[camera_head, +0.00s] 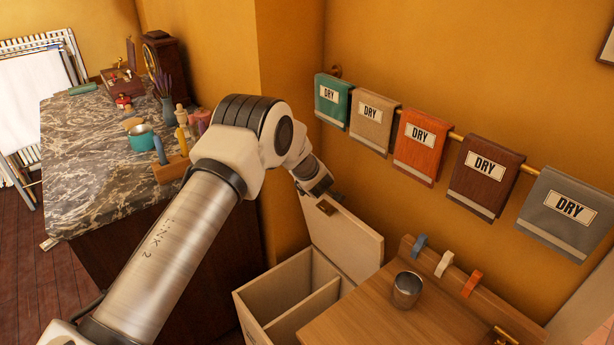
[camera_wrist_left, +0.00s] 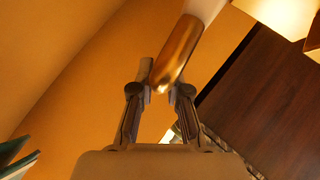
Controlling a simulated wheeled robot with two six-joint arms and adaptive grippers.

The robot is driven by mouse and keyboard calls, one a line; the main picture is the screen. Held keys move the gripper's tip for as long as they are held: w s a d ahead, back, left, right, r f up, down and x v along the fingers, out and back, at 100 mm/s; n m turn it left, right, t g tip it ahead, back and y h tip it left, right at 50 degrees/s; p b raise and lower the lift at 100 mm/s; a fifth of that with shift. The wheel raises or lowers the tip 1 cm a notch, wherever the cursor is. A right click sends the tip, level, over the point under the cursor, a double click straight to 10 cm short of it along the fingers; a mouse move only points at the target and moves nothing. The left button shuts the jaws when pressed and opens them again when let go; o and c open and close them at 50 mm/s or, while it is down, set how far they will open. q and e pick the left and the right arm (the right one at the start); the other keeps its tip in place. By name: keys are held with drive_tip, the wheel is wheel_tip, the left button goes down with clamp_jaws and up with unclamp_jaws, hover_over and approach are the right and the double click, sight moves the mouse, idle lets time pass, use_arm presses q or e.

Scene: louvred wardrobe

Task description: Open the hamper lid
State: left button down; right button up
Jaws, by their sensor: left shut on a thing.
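The hamper (camera_head: 243,312) is a cream box with a divider and an open top, low in the middle of the head view. Its cream lid (camera_head: 352,245) stands raised at the back, tilted up toward the wall. A small brown and brass handle (camera_head: 326,208) is near the lid's upper left corner. My left gripper (camera_head: 326,192) is at that upper edge. In the left wrist view, its fingers (camera_wrist_left: 160,92) are closed on a shiny brass handle (camera_wrist_left: 178,50). The exact contact is partly hidden in the head view. My right gripper is not in view.
A wooden counter (camera_head: 350,325) with a metal cup (camera_head: 407,289) and several coloured pegs stands right of the hamper. Towels hang on a brass rail (camera_head: 455,137) behind. A marble-topped cabinet (camera_head: 85,160) carrying many small items is at left.

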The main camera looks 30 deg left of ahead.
use_arm(q)
drive_tip(key=c, duration=1.1)
unclamp_jaws()
drive_tip(key=shift+c, duration=0.2)
drive_tip(key=shift+s, duration=0.1)
drive_tip(key=v, duration=1.2)
drive_tip(key=shift+r, duration=0.1)
